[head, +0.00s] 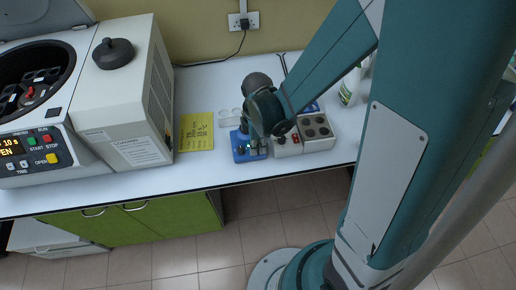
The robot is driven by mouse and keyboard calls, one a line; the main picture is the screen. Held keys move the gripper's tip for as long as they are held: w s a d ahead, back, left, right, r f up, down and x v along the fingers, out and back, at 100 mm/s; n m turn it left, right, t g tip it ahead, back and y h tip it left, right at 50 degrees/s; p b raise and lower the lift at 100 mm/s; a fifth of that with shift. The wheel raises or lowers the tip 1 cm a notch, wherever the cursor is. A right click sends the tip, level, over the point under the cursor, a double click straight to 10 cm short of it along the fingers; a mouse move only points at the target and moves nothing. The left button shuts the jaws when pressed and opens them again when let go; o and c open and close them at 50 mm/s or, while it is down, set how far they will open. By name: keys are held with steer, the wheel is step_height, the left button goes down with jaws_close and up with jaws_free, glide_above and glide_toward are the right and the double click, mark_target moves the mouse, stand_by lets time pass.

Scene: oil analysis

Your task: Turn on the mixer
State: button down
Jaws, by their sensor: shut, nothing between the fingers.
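A small blue device (241,153), which looks like the mixer, sits near the front edge of the white bench, with dark knobs on its front. My gripper (257,141) is just above it at its right side, pointing down, with its fingers shut and empty. My wrist and gripper hide the upper part of the device. I cannot tell whether the fingertips touch it, or how its switch is set.
A white block heater (318,144) with dark wells and a red switch stands close on the right. A yellow sheet (196,131) lies to the left. A large centrifuge (36,120) and a white cabinet unit (128,100) fill the left bench. A spray bottle (349,92) stands behind.

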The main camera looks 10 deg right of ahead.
steer(key=shift+w+r, duration=0.3)
steer(key=shift+w, duration=0.4)
steer(key=shift+r, duration=0.1)
stand_by(0.4)
steer(key=shift+s+r+p, duration=0.15)
steer(key=shift+r+p, duration=0.45)
steer(key=shift+r, duration=0.5)
steer(key=shift+s+r+p, duration=0.1)
steer(key=shift+r+p, duration=0.5)
steer(key=shift+r, duration=0.5)
step_height(320, 180, up, 9)
steer(key=s, duration=0.1)
steer(key=shift+r, duration=0.15)
steer(key=shift+s, duration=0.1)
